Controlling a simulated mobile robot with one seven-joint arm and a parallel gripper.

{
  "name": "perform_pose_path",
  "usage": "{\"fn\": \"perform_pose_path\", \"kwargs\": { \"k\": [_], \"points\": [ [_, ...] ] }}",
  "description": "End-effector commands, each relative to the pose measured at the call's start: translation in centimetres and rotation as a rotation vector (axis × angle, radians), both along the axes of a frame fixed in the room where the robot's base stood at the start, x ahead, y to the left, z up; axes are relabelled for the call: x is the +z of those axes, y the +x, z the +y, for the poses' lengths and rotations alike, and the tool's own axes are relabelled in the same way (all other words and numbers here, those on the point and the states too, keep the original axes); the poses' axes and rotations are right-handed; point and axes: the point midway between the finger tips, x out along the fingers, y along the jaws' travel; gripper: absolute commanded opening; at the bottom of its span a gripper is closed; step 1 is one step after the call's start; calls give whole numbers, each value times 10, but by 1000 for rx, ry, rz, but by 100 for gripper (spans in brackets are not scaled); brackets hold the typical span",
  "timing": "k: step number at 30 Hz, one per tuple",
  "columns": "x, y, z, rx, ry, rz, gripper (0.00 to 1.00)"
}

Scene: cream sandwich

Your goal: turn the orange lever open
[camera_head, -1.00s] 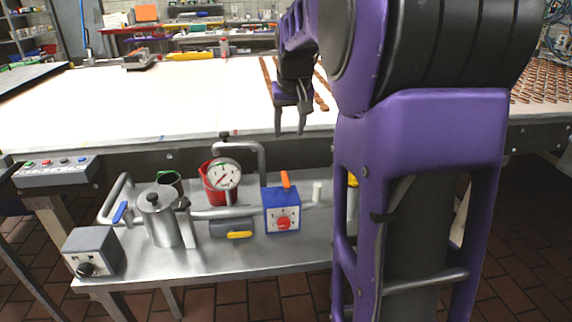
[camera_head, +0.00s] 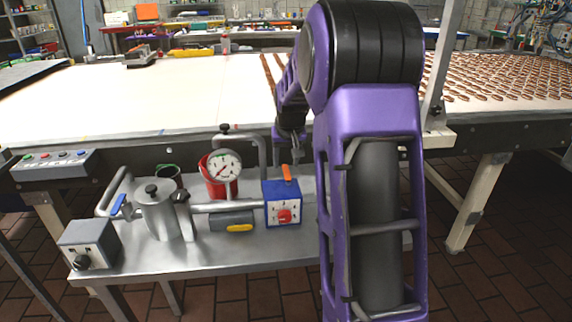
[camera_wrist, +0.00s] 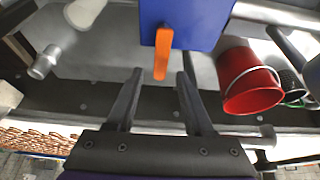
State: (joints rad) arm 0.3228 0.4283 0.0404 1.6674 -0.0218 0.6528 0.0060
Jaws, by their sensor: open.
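The orange lever (camera_head: 287,172) stands up from the top of the blue box (camera_head: 282,206), which has a red knob (camera_head: 284,215) on its front. In the wrist view the lever (camera_wrist: 162,54) points toward my gripper (camera_wrist: 157,75), about centred between the two fingers, with its tip near the fingertip line. My gripper (camera_head: 291,160) is open and empty, just behind and above the box in the head view. The wrist view shows no finger touching the lever. The fingertips are partly hard to make out in the head view.
A steel table (camera_head: 200,262) bears a pressure gauge (camera_head: 223,165), a red bucket (camera_head: 214,188), a steel canister (camera_head: 158,214), pipes and a yellow-handled valve (camera_head: 239,228). The bucket (camera_wrist: 252,82) is right of my fingers in the wrist view. A white conveyor (camera_head: 130,100) runs behind.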

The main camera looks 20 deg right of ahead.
Motion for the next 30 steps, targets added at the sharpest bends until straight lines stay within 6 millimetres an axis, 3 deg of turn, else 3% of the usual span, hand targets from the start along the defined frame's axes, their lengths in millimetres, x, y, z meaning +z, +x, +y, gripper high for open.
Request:
{"fn": "perform_pose_path", "kwargs": {
  "k": [12, 21, 30],
  "points": [
    [-9, 3, -1, 1, 0, 1, 52],
    [-8, 3, -1, 1, 0, 1, 0],
    [-8, 3, -1, -2, 0, 1, 0]
  ]
}}
